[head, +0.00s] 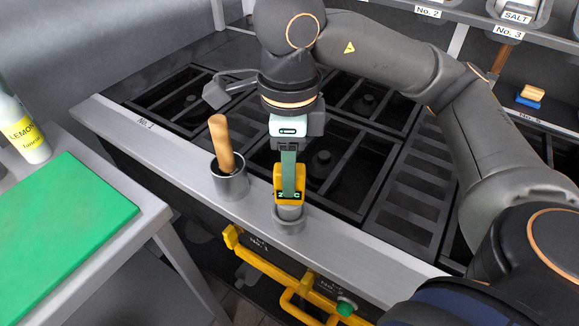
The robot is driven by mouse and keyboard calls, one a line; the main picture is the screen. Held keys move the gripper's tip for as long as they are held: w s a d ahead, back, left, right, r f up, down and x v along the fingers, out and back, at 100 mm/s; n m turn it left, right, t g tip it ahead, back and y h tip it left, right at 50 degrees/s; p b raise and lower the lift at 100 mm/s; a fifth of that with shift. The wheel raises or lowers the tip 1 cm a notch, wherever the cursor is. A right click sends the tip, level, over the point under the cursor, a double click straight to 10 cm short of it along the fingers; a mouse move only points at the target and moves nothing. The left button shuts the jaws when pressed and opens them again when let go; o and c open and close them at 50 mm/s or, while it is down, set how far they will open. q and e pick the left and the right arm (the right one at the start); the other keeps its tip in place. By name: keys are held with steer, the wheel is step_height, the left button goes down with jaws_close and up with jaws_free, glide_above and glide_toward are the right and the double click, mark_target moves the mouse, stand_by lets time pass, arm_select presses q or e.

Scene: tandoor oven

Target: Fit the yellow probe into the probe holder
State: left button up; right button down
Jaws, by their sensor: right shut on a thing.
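The yellow probe (278,187) has a small dark display with light characters on its face. My right gripper (289,183) points down and is shut on it, with one greenish finger covering the middle of the probe. The probe is upright, directly over the metal probe holder (289,224), a small round cup on the steel front ledge. A grey lower part of the probe shows at the cup's mouth. I cannot tell how deep it sits, as the cup hides its lower end. My left gripper is not in view.
Left of the probe holder, a similar metal cup (231,185) holds a tool with a wooden handle (221,143). Black burner grates (345,180) lie behind the steel ledge (165,163). Yellow handles (270,268) stick out below the front. A green board (65,215) lies at left.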

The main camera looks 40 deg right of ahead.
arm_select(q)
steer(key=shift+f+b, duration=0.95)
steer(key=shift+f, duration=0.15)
arm_select(e)
steer(key=shift+f, duration=1.1)
steer(key=shift+c, duration=2.4)
jaws_free()
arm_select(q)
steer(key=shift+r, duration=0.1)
arm_select(e)
step_height(320, 180, up, 6)
steer(key=p, duration=0.5)
step_height(320, 180, up, 2)
steer(key=shift+r+p, duration=0.1)
steer(key=shift+p, duration=0.95)
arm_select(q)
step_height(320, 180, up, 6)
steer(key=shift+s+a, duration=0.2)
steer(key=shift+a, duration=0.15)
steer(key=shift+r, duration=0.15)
